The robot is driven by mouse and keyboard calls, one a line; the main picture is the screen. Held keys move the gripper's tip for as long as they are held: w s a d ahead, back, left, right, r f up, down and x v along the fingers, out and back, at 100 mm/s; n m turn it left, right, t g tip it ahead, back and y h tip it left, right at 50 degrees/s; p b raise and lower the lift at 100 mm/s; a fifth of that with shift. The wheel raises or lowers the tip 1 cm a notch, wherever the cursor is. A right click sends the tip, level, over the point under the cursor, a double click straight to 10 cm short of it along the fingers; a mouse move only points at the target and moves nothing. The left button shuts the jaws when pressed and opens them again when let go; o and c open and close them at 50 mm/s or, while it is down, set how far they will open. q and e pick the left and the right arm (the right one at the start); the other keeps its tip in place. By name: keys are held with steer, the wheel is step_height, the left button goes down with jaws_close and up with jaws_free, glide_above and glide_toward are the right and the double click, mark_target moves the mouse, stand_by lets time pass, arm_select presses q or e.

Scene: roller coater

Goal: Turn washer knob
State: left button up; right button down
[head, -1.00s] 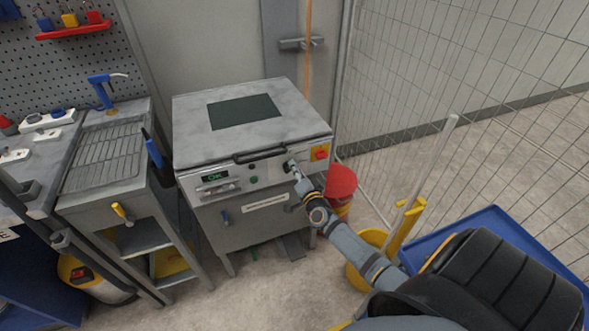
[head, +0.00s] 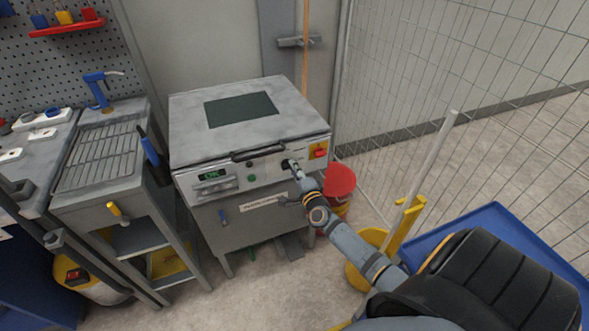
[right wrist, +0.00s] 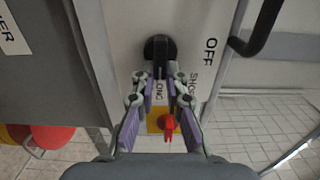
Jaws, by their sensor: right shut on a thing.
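The washer is a grey metal cabinet (head: 255,205) with a flat lid (head: 290,120) and a front control panel. Its black knob (right wrist: 158,46) sits on the panel, with OFF, SHORT and LONG printed around it in the right wrist view. My right gripper (head: 289,164) reaches the panel's right part and mostly hides the knob in the head view. In the right wrist view my right gripper's fingertips (right wrist: 160,74) are closed on the knob's handle from both sides. My left gripper is not in view.
A red and yellow switch (head: 318,150) is just right of the knob. A black lid handle (head: 258,152) runs above the panel. A red bucket (head: 338,180) and wire fence stand at right. A sink bench (head: 85,215) stands close at left.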

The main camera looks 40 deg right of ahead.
steer(key=shift+f, duration=0.1)
stand_by(0.3)
steer(key=c, duration=1.4)
jaws_free()
steer(key=shift+s, duration=0.1)
steer(key=v, duration=1.2)
steer(key=shift+f, duration=0.1)
